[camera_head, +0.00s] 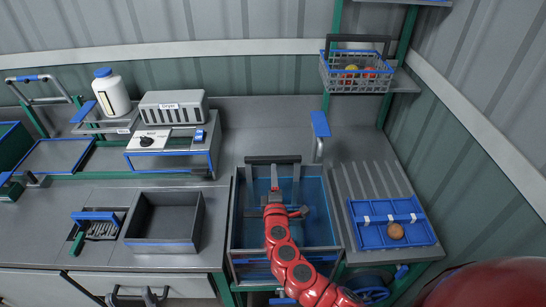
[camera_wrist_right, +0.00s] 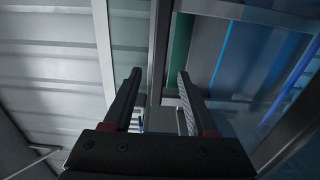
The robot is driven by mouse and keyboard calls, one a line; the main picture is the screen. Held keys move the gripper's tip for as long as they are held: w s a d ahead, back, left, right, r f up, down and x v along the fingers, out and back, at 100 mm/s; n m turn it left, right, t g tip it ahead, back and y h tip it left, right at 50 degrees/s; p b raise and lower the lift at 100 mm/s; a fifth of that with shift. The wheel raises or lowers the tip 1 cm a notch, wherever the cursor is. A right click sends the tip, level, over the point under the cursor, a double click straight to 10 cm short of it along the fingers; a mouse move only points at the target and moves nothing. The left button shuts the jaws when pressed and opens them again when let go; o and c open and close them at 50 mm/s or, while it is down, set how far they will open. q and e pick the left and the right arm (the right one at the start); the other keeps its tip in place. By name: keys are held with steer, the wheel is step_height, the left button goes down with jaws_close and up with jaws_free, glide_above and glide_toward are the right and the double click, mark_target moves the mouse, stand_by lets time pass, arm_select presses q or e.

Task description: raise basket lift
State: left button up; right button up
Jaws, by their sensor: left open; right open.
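A metal tank (camera_head: 235,255) with blue inside stands right of the worktop's middle. A black bar (camera_head: 272,159) on grey uprights sits at its back edge and looks like the top of the basket lift; the lift's lower part is hard to make out. My right gripper (camera_head: 287,195), on the red arm, is over the tank, open and empty. Its two dark fingers (camera_wrist_right: 155,100) stand apart in the right wrist view with nothing between them.
A wire basket (camera_head: 345,83) with tomatoes stands on the upper right shelf. A blue divided tray (camera_head: 372,238) holding one round brown item lies right of the tank. A blue handwheel (camera_head: 370,294) is below it. An empty grey bin (camera_head: 163,243) stands left of the tank.

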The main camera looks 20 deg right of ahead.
mark_target(273, 162)
steer(key=x, duration=0.8)
steer(key=shift+w, duration=0.1)
steer(key=shift+c, duration=0.3)
jaws_close()
stand_by(1.1)
